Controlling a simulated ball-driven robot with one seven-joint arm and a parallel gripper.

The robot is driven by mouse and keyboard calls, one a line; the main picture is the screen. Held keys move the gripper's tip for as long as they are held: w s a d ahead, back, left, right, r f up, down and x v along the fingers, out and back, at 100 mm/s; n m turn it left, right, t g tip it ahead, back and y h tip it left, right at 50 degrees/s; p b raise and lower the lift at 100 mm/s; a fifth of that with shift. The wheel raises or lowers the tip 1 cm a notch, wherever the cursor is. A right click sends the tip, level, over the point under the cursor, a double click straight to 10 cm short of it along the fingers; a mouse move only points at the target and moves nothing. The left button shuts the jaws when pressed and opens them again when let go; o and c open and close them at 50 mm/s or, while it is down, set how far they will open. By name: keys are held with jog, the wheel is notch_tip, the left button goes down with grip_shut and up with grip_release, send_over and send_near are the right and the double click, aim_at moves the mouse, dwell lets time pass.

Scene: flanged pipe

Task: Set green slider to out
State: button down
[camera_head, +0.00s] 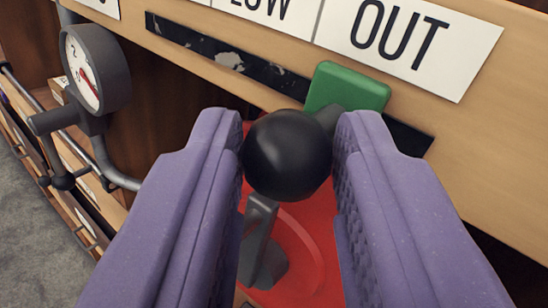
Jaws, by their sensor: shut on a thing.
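The green slider (350,88) sits in a dark slot (232,58) on a wooden panel, below the white label reading OUT (408,38). A black ball knob (288,155) stands in front of it, and a grey stem shows between knob and green block. My gripper (288,150) has two purple fingers, one on each side of the black knob, shut on it. The knob hides part of the slider's lower left side.
A label reading LOW (262,8) lies left of OUT. A round gauge (92,75) on grey pipework stands at the left. A red round part (300,250) with a grey lever (258,235) lies below the knob. Grey floor shows at lower left.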

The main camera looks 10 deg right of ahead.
jog(key=shift+s+d, duration=0.3)
jog(key=shift+d, duration=0.15)
jog(key=shift+a, duration=0.1)
jog(key=c, duration=1.2)
grip_release()
jog(key=shift+c, duration=0.2)
jog(key=o, duration=0.4)
jog(key=shift+d, duration=0.25)
jog(key=shift+a, duration=0.15)
jog(key=s, duration=0.7)
jog(key=shift+s, duration=0.4)
